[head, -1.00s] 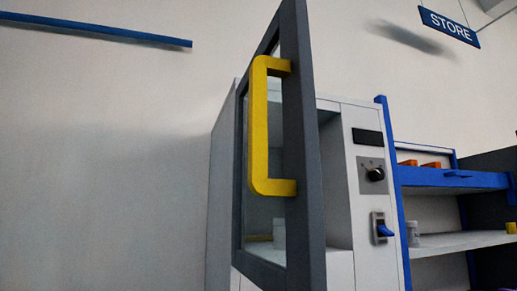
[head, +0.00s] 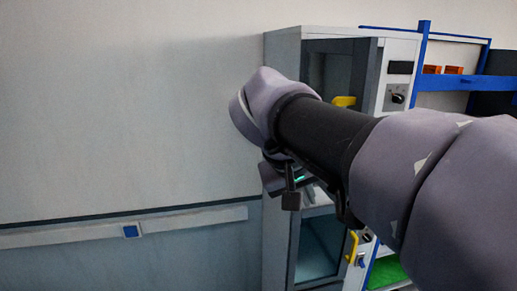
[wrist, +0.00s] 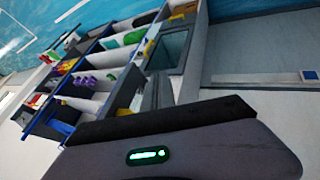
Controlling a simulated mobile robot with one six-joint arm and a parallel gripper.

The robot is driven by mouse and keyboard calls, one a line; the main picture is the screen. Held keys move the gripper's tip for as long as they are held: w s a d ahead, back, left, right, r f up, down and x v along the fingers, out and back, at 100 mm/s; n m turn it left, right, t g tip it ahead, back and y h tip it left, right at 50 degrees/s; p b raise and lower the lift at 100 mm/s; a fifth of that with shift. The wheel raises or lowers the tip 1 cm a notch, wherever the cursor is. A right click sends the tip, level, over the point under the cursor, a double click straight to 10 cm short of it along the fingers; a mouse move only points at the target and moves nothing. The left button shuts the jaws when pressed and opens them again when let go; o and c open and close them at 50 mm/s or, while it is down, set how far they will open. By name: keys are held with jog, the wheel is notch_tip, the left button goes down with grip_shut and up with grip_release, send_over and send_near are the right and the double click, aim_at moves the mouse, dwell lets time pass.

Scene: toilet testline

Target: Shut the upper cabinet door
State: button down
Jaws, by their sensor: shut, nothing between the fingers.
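The upper cabinet door (head: 313,70), dark-framed with glass, shows in the head view on the tall pale cabinet (head: 283,75). Its yellow handle (head: 344,101) is partly covered by my arm, which crosses in front of the cabinet from the right. My gripper (head: 291,195) hangs below the wrist in front of the cabinet's middle. It is shut and empty, and its fingertips are hard to make out. In the wrist view, a dark-edged grey part of my arm fills the bottom.
A lower glass door (head: 316,250) with a yellow handle (head: 352,247) sits below. A control panel with a knob (head: 397,97) is to the right, beside blue-edged shelves (head: 470,83) with orange items. A wall rail (head: 130,232) runs left. The wrist view shows tilted shelving (wrist: 95,85).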

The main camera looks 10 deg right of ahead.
jog(key=w+d+f, duration=0.5)
jog(key=d+f, duration=0.1)
jog(key=d, duration=0.3)
jog(key=shift+p, duration=0.35)
jog(key=shift+f, duration=0.1)
